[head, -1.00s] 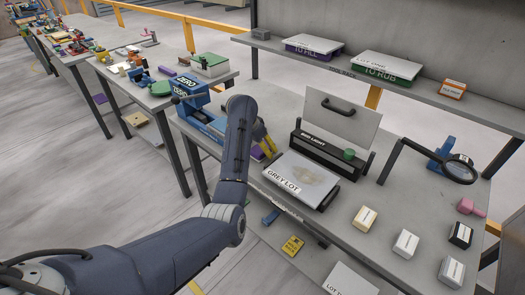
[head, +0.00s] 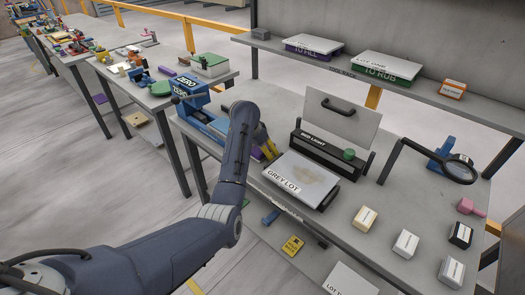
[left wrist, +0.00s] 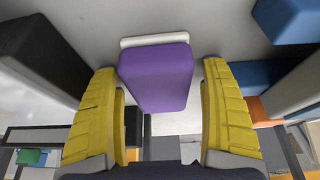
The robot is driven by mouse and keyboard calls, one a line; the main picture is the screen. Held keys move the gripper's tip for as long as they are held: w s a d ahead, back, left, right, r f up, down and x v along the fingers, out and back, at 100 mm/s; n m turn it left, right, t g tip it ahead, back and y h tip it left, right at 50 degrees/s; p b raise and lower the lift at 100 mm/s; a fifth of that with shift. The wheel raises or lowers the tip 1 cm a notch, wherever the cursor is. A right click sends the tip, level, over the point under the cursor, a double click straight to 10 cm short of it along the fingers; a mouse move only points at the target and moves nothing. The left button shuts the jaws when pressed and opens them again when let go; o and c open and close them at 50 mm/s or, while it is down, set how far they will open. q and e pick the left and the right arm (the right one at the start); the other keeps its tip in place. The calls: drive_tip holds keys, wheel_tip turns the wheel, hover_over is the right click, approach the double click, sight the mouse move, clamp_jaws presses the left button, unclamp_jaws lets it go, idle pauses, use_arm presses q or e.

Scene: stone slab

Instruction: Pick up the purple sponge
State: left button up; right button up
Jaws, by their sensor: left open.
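The purple sponge (left wrist: 157,76) is a block with a pale strip along its far edge. In the left wrist view it sits between the two yellow fingers of my left gripper (left wrist: 160,66). Gaps show on both sides, so the fingers are apart and not clamped on it. My right gripper is in neither view.
The grey lot tray (head: 300,181) lies just right of the gripper, with a black sign box (head: 330,157) behind it. A blue vise (head: 192,97) stands to the left. Several small boxes and a magnifier (head: 460,171) are farther right.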

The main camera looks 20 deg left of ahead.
use_arm(q)
drive_tip(key=shift+f, duration=0.15)
idle(0.3)
drive_tip(key=shift+s+f, duration=0.1)
drive_tip(key=c, duration=1)
